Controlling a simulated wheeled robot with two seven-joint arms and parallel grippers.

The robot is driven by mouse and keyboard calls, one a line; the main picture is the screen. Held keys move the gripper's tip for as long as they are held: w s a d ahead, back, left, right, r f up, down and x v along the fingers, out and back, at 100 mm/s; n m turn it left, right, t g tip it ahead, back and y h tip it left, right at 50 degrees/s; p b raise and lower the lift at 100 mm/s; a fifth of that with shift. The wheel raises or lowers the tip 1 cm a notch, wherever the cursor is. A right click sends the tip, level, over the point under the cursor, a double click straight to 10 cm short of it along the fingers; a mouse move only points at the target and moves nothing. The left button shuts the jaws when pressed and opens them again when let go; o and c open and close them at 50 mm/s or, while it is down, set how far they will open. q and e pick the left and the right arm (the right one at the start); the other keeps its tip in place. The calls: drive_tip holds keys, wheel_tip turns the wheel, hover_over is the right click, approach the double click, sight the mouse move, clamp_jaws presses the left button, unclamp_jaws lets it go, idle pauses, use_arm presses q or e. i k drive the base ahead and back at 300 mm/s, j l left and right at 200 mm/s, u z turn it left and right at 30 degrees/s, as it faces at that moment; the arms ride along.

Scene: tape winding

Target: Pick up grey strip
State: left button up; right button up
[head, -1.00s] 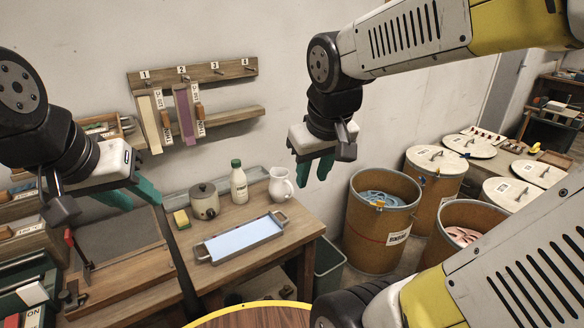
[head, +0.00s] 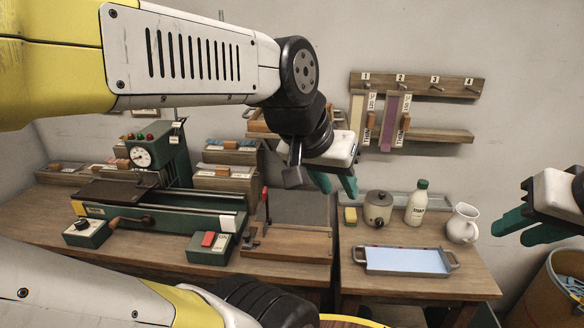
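I cannot make out a clearly grey strip. A cream strip (head: 357,118) hangs under peg 1 of the wall rack, and a purple-grey strip (head: 389,122) hangs under peg 2, each beside a labelled tag. My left gripper (head: 335,186) is in the air in front of the wall, left of and below the strips. Its teal fingers are apart with nothing between them. My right gripper (head: 524,230) is at the right edge, partly cut off, with its teal fingers apart and empty.
The right-hand table holds a blue-filled tray (head: 407,262), a lidded pot (head: 378,208), a green-capped bottle (head: 417,203), a white jug (head: 463,223) and a yellow sponge (head: 350,216). A green machine (head: 160,210) stands on the left bench. A barrel (head: 560,290) is at lower right.

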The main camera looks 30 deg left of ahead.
sight(223, 172)
drive_tip(key=u, duration=1.55)
drive_tip(key=i+j+z, duration=0.65)
drive_tip(key=z, duration=0.2)
